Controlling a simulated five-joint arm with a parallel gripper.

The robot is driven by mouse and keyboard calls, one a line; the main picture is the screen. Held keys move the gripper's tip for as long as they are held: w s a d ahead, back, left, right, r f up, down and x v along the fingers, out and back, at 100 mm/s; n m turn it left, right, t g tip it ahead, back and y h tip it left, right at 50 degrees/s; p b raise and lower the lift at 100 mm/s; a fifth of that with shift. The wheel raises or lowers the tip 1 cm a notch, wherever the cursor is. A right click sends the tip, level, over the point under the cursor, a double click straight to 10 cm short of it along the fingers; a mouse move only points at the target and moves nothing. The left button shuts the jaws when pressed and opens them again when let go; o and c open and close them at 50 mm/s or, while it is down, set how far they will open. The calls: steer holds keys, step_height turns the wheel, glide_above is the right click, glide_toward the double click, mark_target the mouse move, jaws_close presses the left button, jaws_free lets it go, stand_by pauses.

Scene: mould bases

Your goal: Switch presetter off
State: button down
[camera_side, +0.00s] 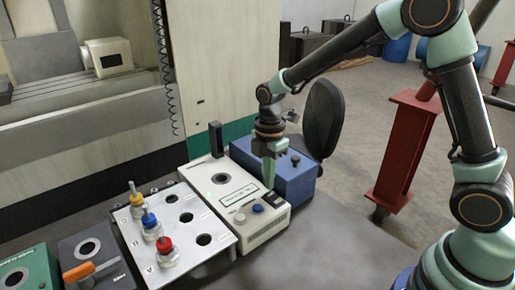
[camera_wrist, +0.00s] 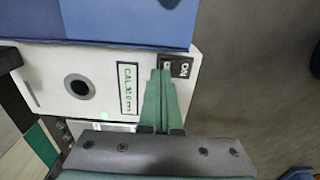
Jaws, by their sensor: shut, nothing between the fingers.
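The presetter is a white box (camera_side: 256,236) on the bench, with a round socket, a label plate and a small green light that looks lit. It also shows in the wrist view (camera_wrist: 50,73). The switch plate reads "ON" in the wrist view (camera_wrist: 181,67). My gripper (camera_side: 268,187) is shut and empty, pointing down with its tips at the switch. Its fingers (camera_wrist: 161,73) partly cover the switch; I cannot tell whether they touch it.
A blue box (camera_side: 296,185) with a black knob stands right behind the presetter, and a black round panel (camera_side: 323,120) rises beyond it. In front is a metal rack (camera_side: 204,256) with several coloured tool holders. An orange-handled box (camera_side: 95,270) is further left. The bench's right front is clear.

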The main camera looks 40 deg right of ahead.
steer(key=shift+f, duration=0.9)
stand_by(0.4)
steer(key=shift+r, duration=3.5)
steer(key=s+d+r+m+t, duration=0.2)
steer(key=s+r+m, duration=0.3)
steer(key=m, duration=0.4)
steer(key=s+d+r+m+t, duration=0.3)
steer(key=s+d+r+m, duration=0.1)
steer(key=s+m, duration=0.4)
steer(key=shift+d+r+m+t, duration=0.25)
steer(key=shift+r+m+t, duration=0.05)
steer(key=shift+r+m, duration=0.2)
